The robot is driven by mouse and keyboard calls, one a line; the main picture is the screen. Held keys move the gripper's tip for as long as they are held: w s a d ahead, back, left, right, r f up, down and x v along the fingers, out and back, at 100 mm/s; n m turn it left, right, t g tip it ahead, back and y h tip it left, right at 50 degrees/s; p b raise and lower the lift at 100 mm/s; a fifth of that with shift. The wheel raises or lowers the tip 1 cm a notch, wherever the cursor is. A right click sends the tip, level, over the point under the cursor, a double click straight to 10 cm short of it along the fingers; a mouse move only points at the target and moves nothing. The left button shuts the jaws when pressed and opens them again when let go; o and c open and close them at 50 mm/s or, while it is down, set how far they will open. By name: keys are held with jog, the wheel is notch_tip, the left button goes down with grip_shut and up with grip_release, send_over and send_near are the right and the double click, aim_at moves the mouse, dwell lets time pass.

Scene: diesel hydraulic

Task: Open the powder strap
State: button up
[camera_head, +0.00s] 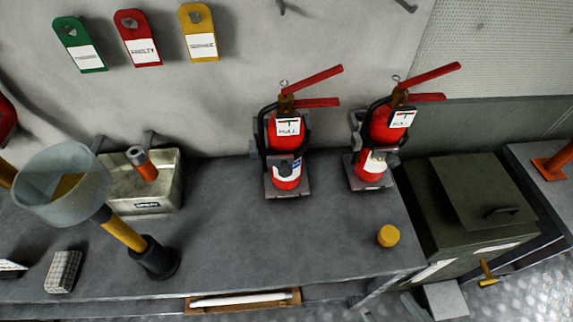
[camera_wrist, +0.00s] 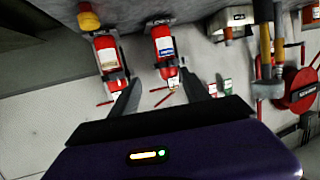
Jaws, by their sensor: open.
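Two red fire extinguishers stand upright side by side in dark brackets against the wall. The left extinguisher (camera_head: 286,178) has a white and blue label and also shows in the wrist view (camera_wrist: 165,57). The right extinguisher (camera_head: 381,130) has a white and red label and also shows in the wrist view (camera_wrist: 106,43). The print is too small to tell which one is powder. Dark strap parts cross the left body, but their fastening is unclear. My gripper (camera_wrist: 160,77) is open and empty, its fingers pointing toward the left extinguisher's top. It is outside the head view.
A yellow cap (camera_head: 388,236) sits on the grey bench (camera_head: 330,235) near the right extinguisher. A green box (camera_head: 480,205) is at right. Tags (camera_head: 137,38) hang above. The bench before the left extinguisher is clear.

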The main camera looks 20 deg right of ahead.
jog(key=w+a+f+n+y+b, duration=0.1)
jog(key=w+a+f+n+y, duration=0.2)
jog(key=w+a, duration=0.55)
jog(key=w+a+f+n+y+b, duration=0.15)
jog(key=w+a+n, duration=0.35)
jog(key=w, duration=0.7)
jog(key=m+t+h, duration=0.2)
jog(key=m+h, duration=0.8)
send_near(286, 175)
jog(key=w, duration=0.3)
jog(key=p+x, duration=0.1)
jog(key=x, duration=0.2)
jog(key=p+x, duration=0.1)
jog(key=x, duration=0.2)
jog(key=shift+w+d+r+p, duration=0.1)
jog(key=shift+d+p, duration=0.25)
jog(key=shift+d, duration=0.1)
jog(key=shift+w+d, duration=0.2)
jog(key=shift+w, duration=0.4)
grip_shut()
